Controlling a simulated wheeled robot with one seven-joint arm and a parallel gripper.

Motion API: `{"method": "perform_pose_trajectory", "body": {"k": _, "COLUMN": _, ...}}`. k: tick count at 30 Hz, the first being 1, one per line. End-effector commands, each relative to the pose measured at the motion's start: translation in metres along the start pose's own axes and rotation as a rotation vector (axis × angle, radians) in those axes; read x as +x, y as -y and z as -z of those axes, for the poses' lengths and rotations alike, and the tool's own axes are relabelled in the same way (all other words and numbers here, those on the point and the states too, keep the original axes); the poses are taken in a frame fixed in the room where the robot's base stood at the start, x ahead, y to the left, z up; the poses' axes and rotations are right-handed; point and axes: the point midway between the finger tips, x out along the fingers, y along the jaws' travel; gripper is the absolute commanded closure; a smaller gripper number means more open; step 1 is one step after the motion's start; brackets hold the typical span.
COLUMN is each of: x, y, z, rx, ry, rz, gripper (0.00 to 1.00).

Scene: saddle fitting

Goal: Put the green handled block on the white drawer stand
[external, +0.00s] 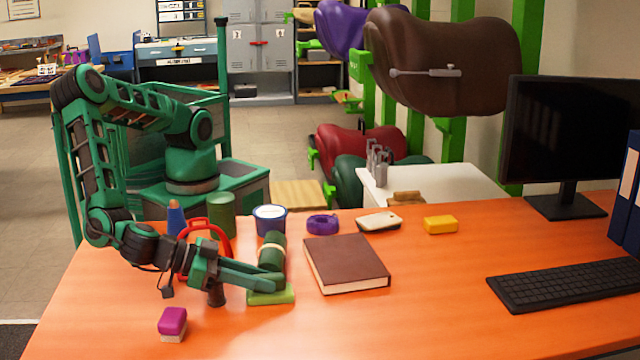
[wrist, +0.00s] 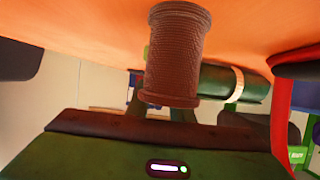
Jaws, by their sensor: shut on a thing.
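The green handled block (external: 270,296) is a light green, flat block on or just above the orange table, left of the brown book. My gripper (external: 278,284) is over it, fingers pointing right, shut on its handle; the fingers hide the handle. I cannot tell whether the block touches the table. In the wrist view a brown ribbed cylinder (wrist: 178,55) covers the area past my fingers, and the block is not clearly seen. The white drawer stand (external: 440,186) is beyond the table's far edge, with grey clamp-like pieces and a brown item on its top.
A dark green roll (external: 272,250) lies just behind the block. A red frame (external: 226,240), green can (external: 222,215) and blue cup (external: 270,220) crowd behind my gripper. The brown book (external: 345,262), purple ring (external: 322,224) and cream item (external: 380,221) lie toward the stand.

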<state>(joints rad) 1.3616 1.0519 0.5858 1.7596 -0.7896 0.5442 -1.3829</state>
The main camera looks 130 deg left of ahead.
Motion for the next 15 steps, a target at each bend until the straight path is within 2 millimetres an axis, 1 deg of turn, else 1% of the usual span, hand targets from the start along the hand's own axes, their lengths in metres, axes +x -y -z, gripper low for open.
{"method": "perform_pose_trajectory", "body": {"k": 1, "x": 0.0004, "y": 0.0000, "z": -0.0009, "rx": 0.000, "ry": 0.000, "rz": 0.000, "gripper": 0.75}}
{"method": "perform_pose_trajectory", "body": {"k": 3, "x": 0.0003, "y": 0.0000, "z": -0.0007, "rx": 0.000, "ry": 0.000, "rz": 0.000, "gripper": 0.61}}
{"method": "perform_pose_trajectory", "body": {"k": 13, "x": -0.0005, "y": 0.0000, "z": 0.0014, "rx": 0.000, "ry": 0.000, "rz": 0.000, "gripper": 0.61}}
{"method": "perform_pose_trajectory", "body": {"k": 15, "x": -0.0050, "y": -0.0004, "z": 0.0012, "rx": 0.000, "ry": 0.001, "rz": -0.001, "gripper": 0.61}}
